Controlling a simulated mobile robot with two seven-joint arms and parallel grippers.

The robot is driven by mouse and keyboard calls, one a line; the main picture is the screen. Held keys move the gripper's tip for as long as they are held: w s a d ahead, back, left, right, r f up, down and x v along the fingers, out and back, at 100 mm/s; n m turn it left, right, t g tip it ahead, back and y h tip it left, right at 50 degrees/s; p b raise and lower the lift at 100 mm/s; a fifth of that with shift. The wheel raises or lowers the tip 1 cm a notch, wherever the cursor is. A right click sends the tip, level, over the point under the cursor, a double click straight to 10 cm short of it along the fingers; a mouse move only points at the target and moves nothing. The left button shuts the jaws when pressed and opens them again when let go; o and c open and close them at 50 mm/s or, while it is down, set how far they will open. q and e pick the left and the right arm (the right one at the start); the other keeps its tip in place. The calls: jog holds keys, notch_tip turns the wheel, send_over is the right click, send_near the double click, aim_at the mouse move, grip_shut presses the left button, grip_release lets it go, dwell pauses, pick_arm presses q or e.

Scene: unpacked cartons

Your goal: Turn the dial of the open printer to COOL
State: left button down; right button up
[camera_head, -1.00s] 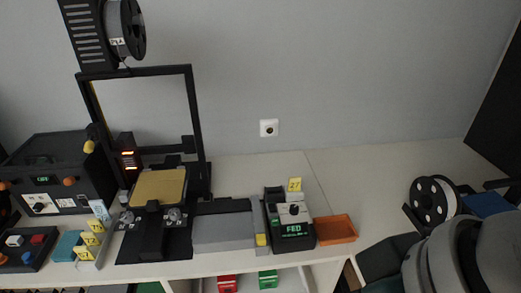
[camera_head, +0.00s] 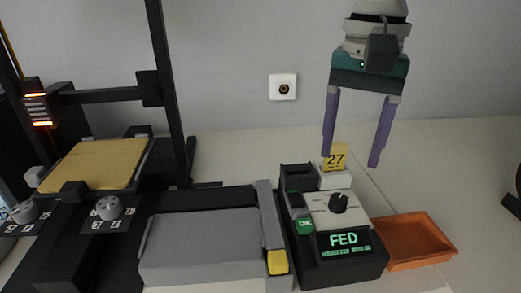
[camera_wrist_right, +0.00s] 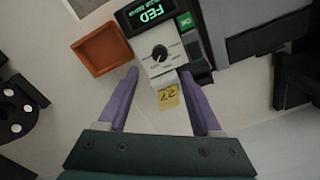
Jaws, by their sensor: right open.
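The open black-framed printer (camera_head: 165,95) stands at the left of the head view, with a yellowish bed (camera_head: 97,165). Two grey knobs show at its front, a right knob (camera_head: 108,207) and a left knob (camera_head: 22,212). Right of it is a box with a black dial (camera_head: 339,203) and a green FED display (camera_head: 343,240). The dial also shows in the right wrist view (camera_wrist_right: 160,53); its small labels cannot be read. My right gripper (camera_head: 350,161) is open and empty, fingers pointing down, near the box's yellow 27 tag (camera_head: 335,158). My left gripper is not in view.
An orange tray (camera_head: 412,243) sits right of the box. A grey slab (camera_head: 205,240) with a yellow block (camera_head: 277,262) lies left of it. A wall socket (camera_head: 283,87) is behind. The worktop behind the tray is clear. A black spool (camera_wrist_right: 18,108) shows in the wrist view.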

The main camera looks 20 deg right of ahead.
aim_at(339, 198)
notch_tip(339, 198, down, 9)
jog(key=shift+s+r+b, duration=0.15)
jog(key=shift+b, duration=0.25)
grip_shut()
dwell(0.4)
